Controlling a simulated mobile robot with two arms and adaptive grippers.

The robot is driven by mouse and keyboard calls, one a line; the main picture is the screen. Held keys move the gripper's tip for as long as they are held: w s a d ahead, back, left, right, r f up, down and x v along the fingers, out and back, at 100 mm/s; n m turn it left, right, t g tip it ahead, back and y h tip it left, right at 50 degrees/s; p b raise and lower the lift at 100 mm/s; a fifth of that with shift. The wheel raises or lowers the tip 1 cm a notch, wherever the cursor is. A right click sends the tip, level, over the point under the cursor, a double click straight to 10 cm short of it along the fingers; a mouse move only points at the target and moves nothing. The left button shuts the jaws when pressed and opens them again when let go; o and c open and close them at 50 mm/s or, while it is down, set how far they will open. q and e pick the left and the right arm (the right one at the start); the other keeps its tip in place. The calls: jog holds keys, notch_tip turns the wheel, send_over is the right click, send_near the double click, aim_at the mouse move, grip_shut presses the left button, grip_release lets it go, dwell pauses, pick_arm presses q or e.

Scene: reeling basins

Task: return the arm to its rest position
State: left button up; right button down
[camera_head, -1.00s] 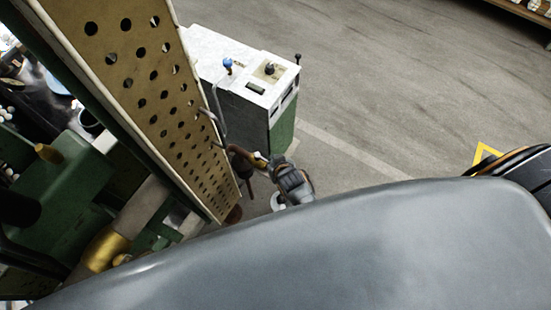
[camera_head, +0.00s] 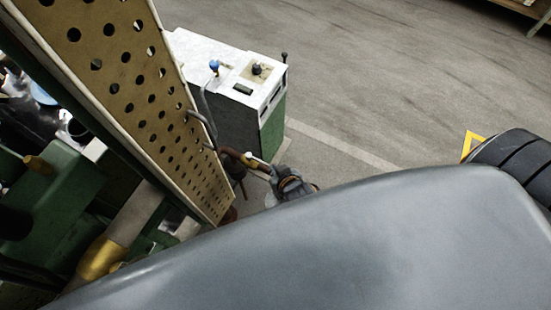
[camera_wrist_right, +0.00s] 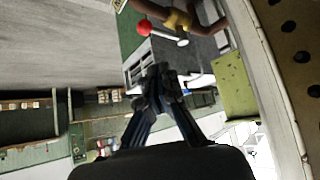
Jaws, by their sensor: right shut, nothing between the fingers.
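My right gripper (camera_head: 276,178) is small and partly hidden in the head view, beyond my large grey body part, close to a brown curved pipe (camera_head: 236,156). In the right wrist view the gripper (camera_wrist_right: 160,80) is seen from behind. Its dark fingers come together at the tips, with nothing held between them. Past the tips are a brown pipe with a brass fitting (camera_wrist_right: 180,20) and a red knob (camera_wrist_right: 143,27). My left gripper is in neither view.
A perforated tan panel (camera_head: 150,110) stands left of the gripper, with green machinery (camera_head: 60,190) behind it. A white-topped cabinet (camera_head: 215,62) stands beyond the pipe. Open grey floor (camera_head: 400,90) lies to the right, with a yellow marking (camera_head: 470,143) near my black ribbed joint.

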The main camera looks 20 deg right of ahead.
dwell(0.6)
jog(key=s+f+n+g+y, duration=0.1)
jog(key=s+f+g, duration=0.1)
jog(key=s+f, duration=0.5)
jog(key=s+f+n+g, duration=0.1)
jog(key=s+f, duration=0.2)
jog(key=f, duration=0.7)
jog(key=s+d+f+g, duration=0.2)
jog(key=s+d+f, duration=0.2)
jog(key=s, duration=0.6)
jog(key=s+d+f+g, duration=0.2)
jog(key=s+d+f, duration=0.2)
jog(key=s+f, duration=0.4)
jog(key=shift+s+d+f+n+g+h, duration=0.3)
jog(key=shift+s+d+f+h, duration=0.1)
jog(key=shift+s, duration=0.45)
